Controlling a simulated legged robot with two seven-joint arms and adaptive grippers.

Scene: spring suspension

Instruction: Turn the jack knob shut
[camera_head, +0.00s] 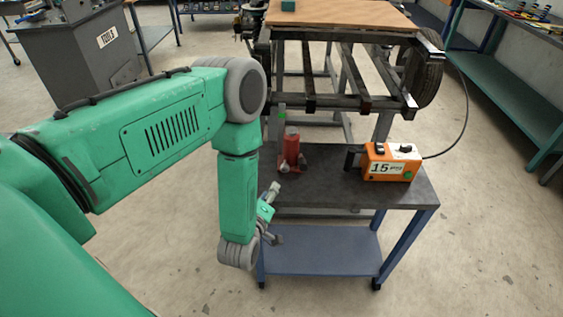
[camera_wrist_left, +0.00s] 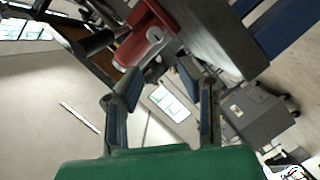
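The red bottle jack (camera_head: 292,148) stands upright on the dark top of a small cart. It also shows tilted at the top of the left wrist view (camera_wrist_left: 138,48), with a pale round part on its side; I cannot tell for sure whether that is the knob. My left gripper (camera_head: 270,198) is at the cart's left edge, nearer to me than the jack and apart from it. In the left wrist view its two fingers (camera_wrist_left: 160,78) are spread, with nothing between them, and the jack is just beyond the tips. My right gripper is not in view.
An orange box marked 15 (camera_head: 388,163) sits on the cart top (camera_head: 345,192), right of the jack, with a black cable. A metal frame with a wheel (camera_head: 425,75) stands behind. A grey tool cabinet (camera_head: 90,50) is at back left. The floor around the cart is clear.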

